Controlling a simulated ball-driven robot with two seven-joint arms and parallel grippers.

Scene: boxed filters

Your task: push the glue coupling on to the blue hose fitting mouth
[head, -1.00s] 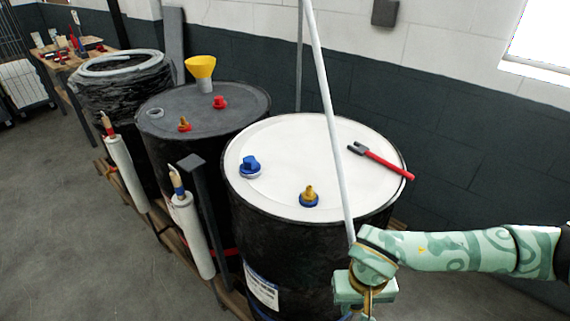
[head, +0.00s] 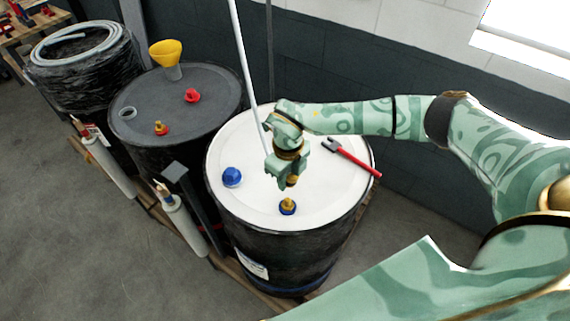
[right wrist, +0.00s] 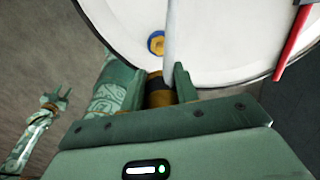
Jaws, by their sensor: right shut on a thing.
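My right gripper (head: 287,174) is shut on the glue coupling (head: 292,182), a dark and brass-coloured piece pointing down above the white drum lid. The coupling also shows between the fingers in the right wrist view (right wrist: 157,92). The blue hose fitting (head: 288,208), with a brass mouth, stands on the lid just below the coupling, with a small gap in the head view. It shows in the right wrist view (right wrist: 156,42), just beyond the coupling. My left gripper (right wrist: 58,100) hangs far from the drum in the right wrist view, its small fingers apart and empty.
A pale hose (head: 246,65) runs up from my right gripper. A blue cap (head: 232,177) and a red-handled tool (head: 356,160) lie on the white lid (head: 250,205). A grey drum (head: 205,100) with a yellow funnel (head: 165,52) stands to the left.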

